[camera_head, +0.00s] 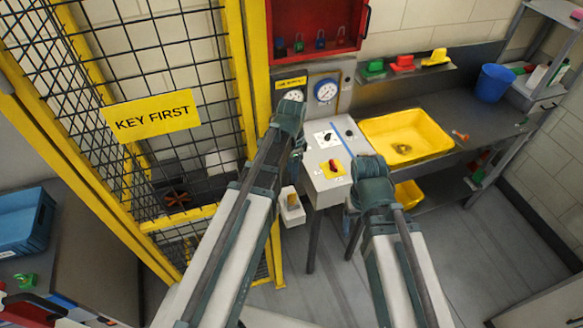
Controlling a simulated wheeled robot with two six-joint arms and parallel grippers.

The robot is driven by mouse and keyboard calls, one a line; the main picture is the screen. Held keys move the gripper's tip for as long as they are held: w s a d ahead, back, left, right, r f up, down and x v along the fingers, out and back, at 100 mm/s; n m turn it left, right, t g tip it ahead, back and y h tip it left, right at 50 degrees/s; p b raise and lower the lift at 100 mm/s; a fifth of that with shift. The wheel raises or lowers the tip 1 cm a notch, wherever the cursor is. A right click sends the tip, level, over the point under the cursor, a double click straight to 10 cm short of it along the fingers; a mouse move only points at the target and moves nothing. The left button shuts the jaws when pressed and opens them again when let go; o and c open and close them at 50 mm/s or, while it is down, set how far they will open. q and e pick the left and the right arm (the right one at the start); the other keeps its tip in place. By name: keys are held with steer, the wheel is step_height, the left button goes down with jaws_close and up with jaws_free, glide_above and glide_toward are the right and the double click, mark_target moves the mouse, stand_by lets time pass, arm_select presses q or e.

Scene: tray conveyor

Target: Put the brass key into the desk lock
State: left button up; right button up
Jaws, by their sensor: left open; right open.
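The control desk (322,160) is a light grey box between my arms, with a white plate carrying a dark knob or lock (328,137) and a yellow plate with a red switch (333,168). I cannot tell which fitting is the desk lock. A small white box (292,212) with a brass-coloured piece (292,199) on it is left of the desk by the fence; the piece may be the brass key. My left gripper (296,152) is at the desk's left edge, my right gripper (368,170) at its right edge. Both are open, with fingertips mostly hidden.
A yellow mesh fence with a "KEY FIRST" sign (152,117) stands left. A red cabinet (316,14) with padlocks and a gauge (326,90) are behind the desk. A counter with a yellow basin (364,124) and blue bucket (494,83) is right. Floor at lower right is clear.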

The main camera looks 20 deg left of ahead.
mark_target(292, 194)
arm_select(q)
step_height(292, 194, down, 13)
steer(key=b, duration=1.3)
steer(key=shift+f, duration=0.2)
jaws_close()
steer(key=shift+r+p, duration=0.25)
steer(key=shift+p, duration=0.05)
steer(key=shift+r+p, duration=1.6)
step_height(292, 194, up, 4)
steer(key=p, duration=0.4)
